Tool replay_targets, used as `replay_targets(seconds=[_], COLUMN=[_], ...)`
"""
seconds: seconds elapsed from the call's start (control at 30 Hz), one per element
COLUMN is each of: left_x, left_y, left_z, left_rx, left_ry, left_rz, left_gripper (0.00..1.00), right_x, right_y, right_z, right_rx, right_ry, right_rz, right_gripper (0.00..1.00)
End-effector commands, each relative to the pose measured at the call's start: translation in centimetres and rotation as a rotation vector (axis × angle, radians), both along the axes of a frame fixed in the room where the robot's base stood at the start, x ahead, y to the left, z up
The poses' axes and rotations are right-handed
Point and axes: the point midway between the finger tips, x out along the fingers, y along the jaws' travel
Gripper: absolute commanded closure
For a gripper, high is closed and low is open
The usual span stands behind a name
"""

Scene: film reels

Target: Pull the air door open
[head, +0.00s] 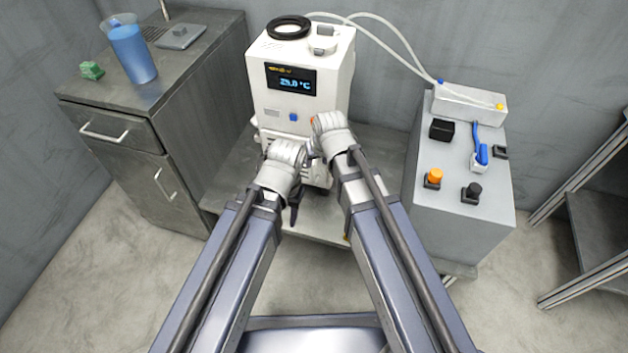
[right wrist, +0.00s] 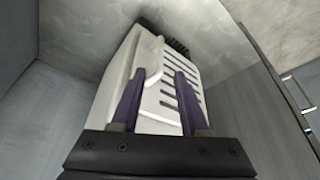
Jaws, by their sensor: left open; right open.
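The white chiller (head: 337,75) stands on a low grey shelf, its lit display facing me. The air door seems to be the slotted white panel (right wrist: 172,98) in the right wrist view; in the head view my grippers mostly hide the chiller's lower front. My right gripper (head: 312,150) is open at that front; its two dark fingers (right wrist: 159,100) show in front of the white panel and its edge. Whether they touch it, I cannot tell. My left gripper (head: 294,210) is lower, open, with dark fingers pointing down near the chiller's base. Whether the door is ajar is unclear.
A grey cabinet (head: 185,100) on the left carries a cup of blue liquid (head: 134,55). A grey box stand (head: 455,215) on the right carries knobs and a white manifold (head: 468,104), joined to the chiller by clear hoses (head: 385,38). Floor is clear in front of the cabinet.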

Motion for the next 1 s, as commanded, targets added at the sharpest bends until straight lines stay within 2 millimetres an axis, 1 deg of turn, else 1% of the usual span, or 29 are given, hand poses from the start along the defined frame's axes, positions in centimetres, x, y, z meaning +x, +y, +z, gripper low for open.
replay_targets(seconds=[0.03,0.27,0.47,0.67,0.9,1.0], left_x=[0.0,0.0,0.0,0.0,0.1,0.1], left_y=[0.0,0.0,0.0,0.1,0.2,0.2], left_z=[-0.6,-0.6,-1.6,-3.7,-6.7,-7.5], left_rx=[0.000,0.000,0.001,0.003,0.008,0.010], left_ry=[0.000,0.000,0.000,-0.001,-0.003,-0.004], left_rz=[0.000,0.000,0.000,-0.001,-0.003,-0.004], left_gripper=[0.50,0.50,0.50,0.50,0.50,0.50], right_x=[0.3,0.5,0.8,1.6,2.7,3.1], right_y=[0.0,0.0,0.1,0.4,0.7,0.8], right_z=[-0.5,-0.5,-1.5,-3.6,-6.6,-7.4], right_rx=[0.003,0.006,0.005,0.005,0.005,0.005], right_ry=[-0.006,-0.011,-0.010,-0.010,-0.010,-0.010], right_rz=[-0.001,-0.001,-0.001,-0.001,-0.001,-0.001], right_gripper=[0.55,0.55,0.55,0.55,0.55,0.55])
